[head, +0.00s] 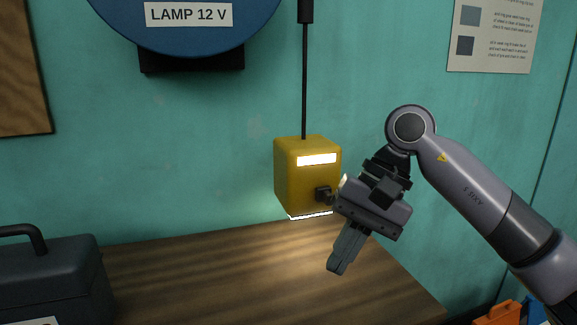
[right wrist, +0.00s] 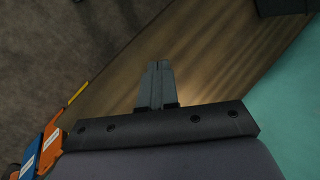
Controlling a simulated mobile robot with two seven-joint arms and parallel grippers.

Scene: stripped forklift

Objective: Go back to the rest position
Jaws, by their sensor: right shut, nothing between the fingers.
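My right gripper (head: 338,268) hangs in front of the wooden bench top, fingers pointing down, just right of and below a yellow lamp box. Its fingers are shut together with nothing between them. In the right wrist view the shut fingers (right wrist: 157,66) also show against the wood. The yellow lamp box (head: 290,180) hangs on a black cord, with a lit white strip on its front and a lit lower edge. A small black part (head: 323,193) sticks out at its right side, close to my right wrist. My left gripper is not in view.
The wooden bench top (head: 200,280) is bare in the middle. A dark toolbox (head: 55,275) with a handle stands at its left. A blue round board (head: 190,35) labelled LAMP 12 V is above. Orange (right wrist: 52,147) and blue (right wrist: 32,158) items lie beyond the bench edge.

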